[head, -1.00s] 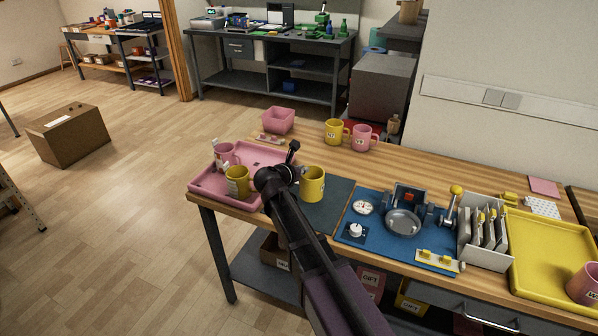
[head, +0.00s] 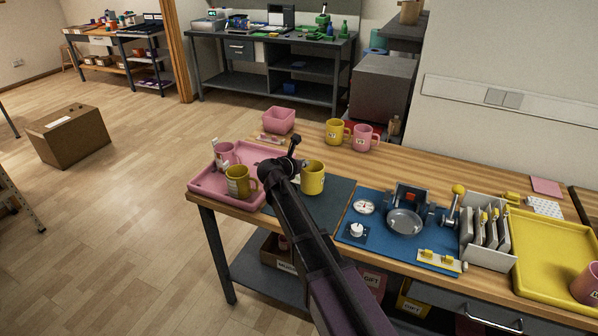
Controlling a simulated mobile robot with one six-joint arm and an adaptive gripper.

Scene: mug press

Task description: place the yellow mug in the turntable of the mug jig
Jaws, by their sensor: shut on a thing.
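My gripper (head: 300,170) is over the left part of the bench, mostly hidden behind my arm. It is shut on a yellow mug (head: 313,178), which is upright at the gripper's right side, above the dark mat (head: 330,212). The fingers' contact with the mug is hard to see. The mug jig (head: 408,197) stands on a blue mat to the right. Its round grey turntable (head: 404,222) is empty. Another yellow mug (head: 238,184) stands in the pink tray (head: 205,190), and one more yellow mug (head: 335,132) stands at the back.
Pink mugs stand in the tray and beside the back yellow mug (head: 365,138). A lever with a yellow knob (head: 457,190) and a white rack (head: 487,235) stand right of the jig. A yellow tray (head: 555,255) lies at far right. A dial (head: 363,207) lies left of the turntable.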

